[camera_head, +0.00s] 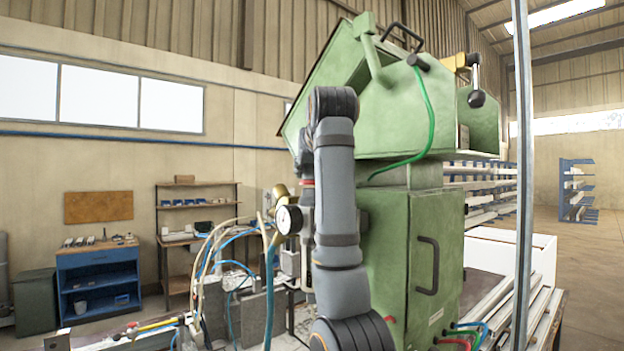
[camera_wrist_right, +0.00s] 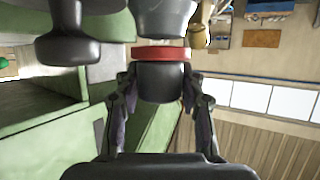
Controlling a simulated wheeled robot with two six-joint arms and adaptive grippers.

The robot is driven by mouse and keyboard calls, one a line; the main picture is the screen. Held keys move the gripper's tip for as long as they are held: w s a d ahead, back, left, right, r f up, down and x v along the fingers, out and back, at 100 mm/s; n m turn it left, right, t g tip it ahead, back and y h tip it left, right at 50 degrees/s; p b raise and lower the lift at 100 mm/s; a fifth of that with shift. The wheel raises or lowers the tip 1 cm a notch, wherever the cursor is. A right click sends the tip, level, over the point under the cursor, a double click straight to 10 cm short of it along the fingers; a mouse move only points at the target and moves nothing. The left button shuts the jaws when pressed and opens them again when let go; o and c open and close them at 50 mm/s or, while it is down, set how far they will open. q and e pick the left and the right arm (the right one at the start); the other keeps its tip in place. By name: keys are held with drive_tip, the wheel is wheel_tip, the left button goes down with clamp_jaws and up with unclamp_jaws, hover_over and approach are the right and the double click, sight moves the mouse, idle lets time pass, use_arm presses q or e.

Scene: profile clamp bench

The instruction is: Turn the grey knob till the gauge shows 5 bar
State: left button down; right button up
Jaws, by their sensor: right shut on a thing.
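The grey knob (camera_wrist_right: 162,82), dark with a red ring at its base, sits between the fingers of my right gripper (camera_wrist_right: 160,88) in the right wrist view. The fingers are shut on its two sides. In the head view my right arm covers most of the knob and gripper, and a bit of red ring (camera_head: 307,183) shows at the arm's left edge. The round gauge (camera_head: 289,220) with a white face stands just left of my arm. It is small and seen at a slant, so I cannot read its needle. My left gripper is not in view.
A green machine (camera_head: 410,250) with a door handle stands right behind my arm. A black-ended lever (camera_wrist_right: 70,35) is close beside the gripper. Hoses (camera_head: 215,255) and grey blocks (camera_head: 255,315) crowd the bench at left. A metal post (camera_head: 523,180) stands at right.

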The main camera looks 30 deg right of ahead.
drive_tip(key=shift+n+t+y+b, duration=0.4)
drive_tip(key=shift+n+y+b, duration=0.15)
drive_tip(key=shift+n+y, duration=0.95)
drive_tip(key=o, duration=1.2)
wheel_tip(320, 180, up, 9)
drive_tip(key=shift+s+r, duration=0.15)
drive_tip(key=shift+r, duration=0.35)
